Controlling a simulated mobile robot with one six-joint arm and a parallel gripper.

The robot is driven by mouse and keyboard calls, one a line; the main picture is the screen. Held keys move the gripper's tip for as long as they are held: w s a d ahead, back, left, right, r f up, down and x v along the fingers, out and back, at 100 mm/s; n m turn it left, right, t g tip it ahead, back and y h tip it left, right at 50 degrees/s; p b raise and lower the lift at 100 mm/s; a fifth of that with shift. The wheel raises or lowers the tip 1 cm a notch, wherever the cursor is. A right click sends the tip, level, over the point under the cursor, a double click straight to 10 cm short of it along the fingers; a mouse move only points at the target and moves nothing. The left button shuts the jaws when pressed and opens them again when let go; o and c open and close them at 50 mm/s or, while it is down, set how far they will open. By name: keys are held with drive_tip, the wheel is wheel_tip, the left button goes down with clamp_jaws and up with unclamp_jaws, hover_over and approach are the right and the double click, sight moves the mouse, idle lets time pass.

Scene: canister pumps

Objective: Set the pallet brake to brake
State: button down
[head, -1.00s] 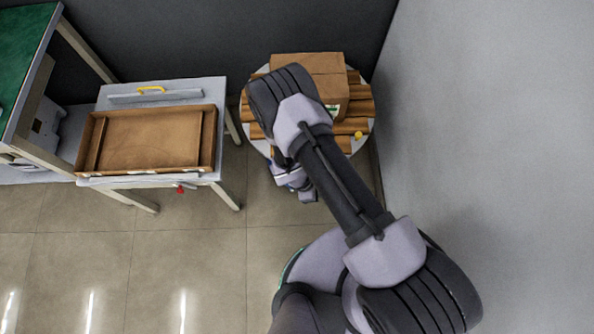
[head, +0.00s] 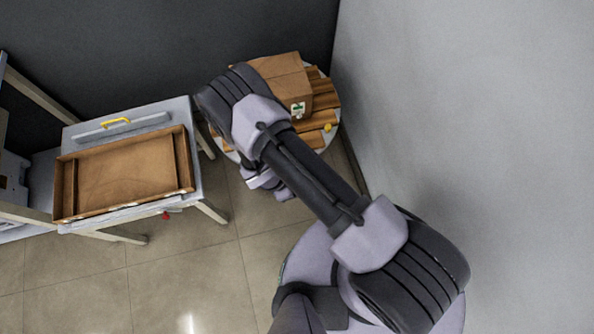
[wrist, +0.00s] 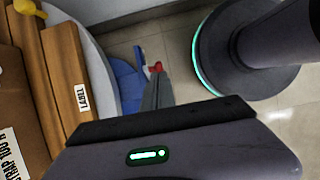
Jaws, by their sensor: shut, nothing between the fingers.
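The pallet is a stack of brown wooden slats (head: 316,122) on a round pale top, with a cardboard box (head: 283,84) on it. In the wrist view a blue part (wrist: 128,84) with a small red tip (wrist: 155,68) is beside the round rim, low down; I cannot tell which part is the brake. My gripper (wrist: 158,82) is shut and empty, its fingers overlapping the blue part in view. In the head view my arm hides much of the pallet's near side.
A pale table (head: 188,110) with a brown wooden tray (head: 185,160) and a yellow handle (head: 116,122) stands to the left. A wall (head: 440,110) is close on the right. Open tiled floor (head: 185,270) lies in front.

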drive_tip(key=d+r+p, duration=0.3)
drive_tip(key=r, duration=0.6)
drive_tip(key=shift+w+d+r, duration=0.3)
drive_tip(key=shift+w, duration=0.15)
